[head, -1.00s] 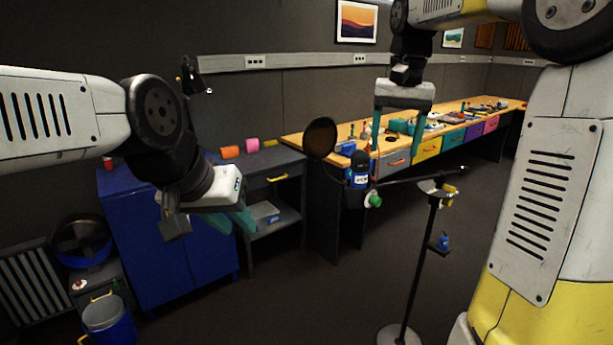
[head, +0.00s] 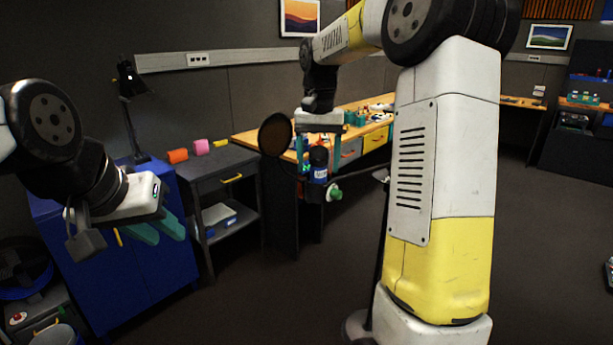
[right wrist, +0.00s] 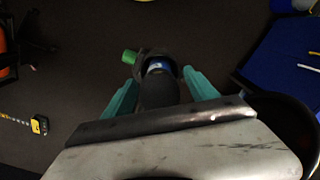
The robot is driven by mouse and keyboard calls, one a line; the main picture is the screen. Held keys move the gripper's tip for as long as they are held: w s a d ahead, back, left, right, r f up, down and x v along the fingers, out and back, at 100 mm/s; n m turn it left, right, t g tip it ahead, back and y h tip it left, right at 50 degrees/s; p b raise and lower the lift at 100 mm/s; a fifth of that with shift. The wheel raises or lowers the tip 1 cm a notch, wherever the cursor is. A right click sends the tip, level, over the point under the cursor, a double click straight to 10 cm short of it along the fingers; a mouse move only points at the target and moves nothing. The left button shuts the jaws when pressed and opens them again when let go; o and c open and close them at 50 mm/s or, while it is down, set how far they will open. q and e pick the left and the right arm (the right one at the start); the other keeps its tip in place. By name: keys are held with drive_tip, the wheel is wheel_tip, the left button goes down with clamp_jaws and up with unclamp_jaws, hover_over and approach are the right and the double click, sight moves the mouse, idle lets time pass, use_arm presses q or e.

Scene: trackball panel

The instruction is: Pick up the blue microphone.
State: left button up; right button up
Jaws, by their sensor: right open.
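The blue microphone (head: 318,173), with a dark top and a light label, hangs upright on the stand's boom. My right gripper (head: 318,155) is above it, pointing down and open, with a teal finger on either side of its top. In the right wrist view the microphone (right wrist: 157,88) lies between the open teal fingers of the right gripper (right wrist: 163,80). I see gaps beside it, and no clear contact. My left gripper (head: 160,232) is open and empty, in front of the blue cabinet.
A round dark pop filter (head: 275,134) stands just left of the microphone. A green knob (head: 334,194) sticks out at its lower right. My right arm hides much of the stand. A wooden workbench (head: 250,138) and a dark side table (head: 212,163) stand behind.

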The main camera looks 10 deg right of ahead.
drive_tip(key=shift+f, duration=0.15)
drive_tip(key=shift+c, duration=0.2)
clamp_jaws()
